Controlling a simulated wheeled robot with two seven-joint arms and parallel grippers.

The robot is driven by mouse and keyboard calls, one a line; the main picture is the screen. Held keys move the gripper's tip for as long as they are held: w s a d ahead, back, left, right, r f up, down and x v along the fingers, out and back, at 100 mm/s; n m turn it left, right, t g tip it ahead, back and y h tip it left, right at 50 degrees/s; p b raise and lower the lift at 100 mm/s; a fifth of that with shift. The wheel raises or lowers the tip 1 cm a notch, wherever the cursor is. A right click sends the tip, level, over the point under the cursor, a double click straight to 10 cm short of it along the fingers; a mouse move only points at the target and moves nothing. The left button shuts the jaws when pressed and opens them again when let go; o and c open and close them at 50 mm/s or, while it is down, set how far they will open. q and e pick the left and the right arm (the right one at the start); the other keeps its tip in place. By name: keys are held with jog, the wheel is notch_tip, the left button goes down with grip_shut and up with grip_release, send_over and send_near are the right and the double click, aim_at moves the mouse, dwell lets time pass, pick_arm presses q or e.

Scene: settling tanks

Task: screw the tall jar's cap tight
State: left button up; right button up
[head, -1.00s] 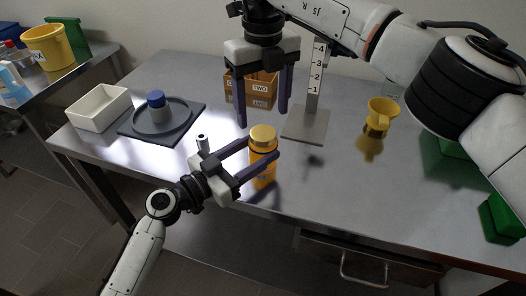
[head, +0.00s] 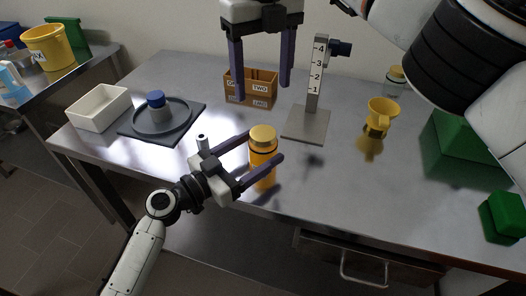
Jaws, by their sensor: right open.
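The tall orange jar (head: 262,160) stands upright near the table's front edge. Its gold cap (head: 263,133) sits level on top, with a dark line just below it; how tight it is cannot be seen. My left gripper (head: 267,146) has its fingers either side of the jar, one at the far left and one across the front. They look slightly spread, though contact on the far side is hidden. My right gripper (head: 262,92) is open and empty, above and behind the cap, clear of it.
Green boxes (head: 465,150) are right.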

pick_arm(q)
jog(key=b+v, duration=0.3)
jog(key=v, duration=0.6)
jog(key=shift+s+a+f, duration=0.1)
jog(key=shift+f, duration=0.05)
jog(key=shift+s+a, duration=0.4)
